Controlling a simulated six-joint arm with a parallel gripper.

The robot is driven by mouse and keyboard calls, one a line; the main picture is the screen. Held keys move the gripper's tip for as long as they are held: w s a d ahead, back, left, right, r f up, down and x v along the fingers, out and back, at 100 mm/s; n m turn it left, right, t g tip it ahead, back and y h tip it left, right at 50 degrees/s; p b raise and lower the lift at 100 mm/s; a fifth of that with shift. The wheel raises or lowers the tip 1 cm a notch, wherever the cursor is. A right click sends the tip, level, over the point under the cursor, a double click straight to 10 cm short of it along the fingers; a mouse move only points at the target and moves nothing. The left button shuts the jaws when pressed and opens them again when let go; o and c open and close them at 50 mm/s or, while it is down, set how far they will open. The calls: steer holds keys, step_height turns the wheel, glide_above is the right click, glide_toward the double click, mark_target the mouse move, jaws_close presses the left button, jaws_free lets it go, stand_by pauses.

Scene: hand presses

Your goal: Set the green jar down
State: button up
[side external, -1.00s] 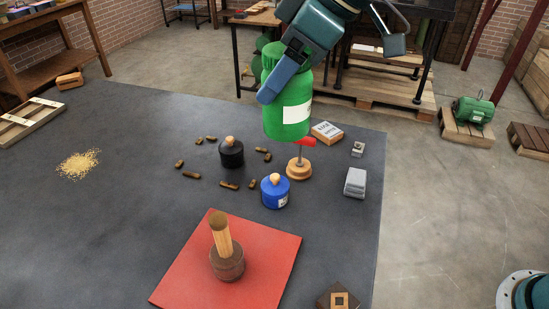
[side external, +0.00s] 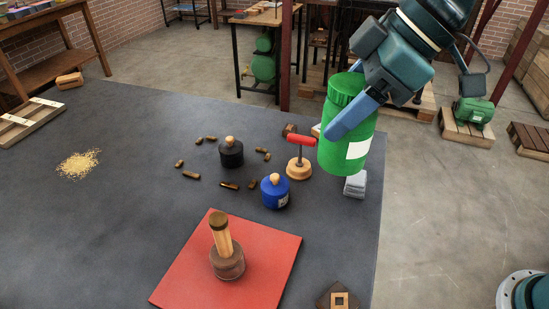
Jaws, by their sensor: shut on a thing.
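The green jar (side external: 338,155) has a ribbed green lid and a white label. It is upright, or nearly so, at the right side of the dark mat (side external: 120,220). My gripper (side external: 350,118) is shut on the green jar, with a blue finger across its upper part. The jar looks held above the mat, in front of the grey blocks and a box behind it, which it partly hides. Its exact height above the mat is hard to tell.
A hand press with a red handle (side external: 301,139) stands just left of the jar. A blue pot (side external: 275,193) and a black pot (side external: 231,153) stand nearby among several brown pieces. A red mat (side external: 195,272) bears a wooden stamp (side external: 226,258). The mat's left part is mostly clear.

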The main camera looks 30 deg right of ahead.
steer(key=shift+w+f, duration=0.1)
steer(key=shift+f, duration=9.75)
steer(key=shift+f, duration=0.15)
steer(key=o, duration=1.7)
steer(key=shift+o, duration=0.2)
steer(key=v, duration=1.2)
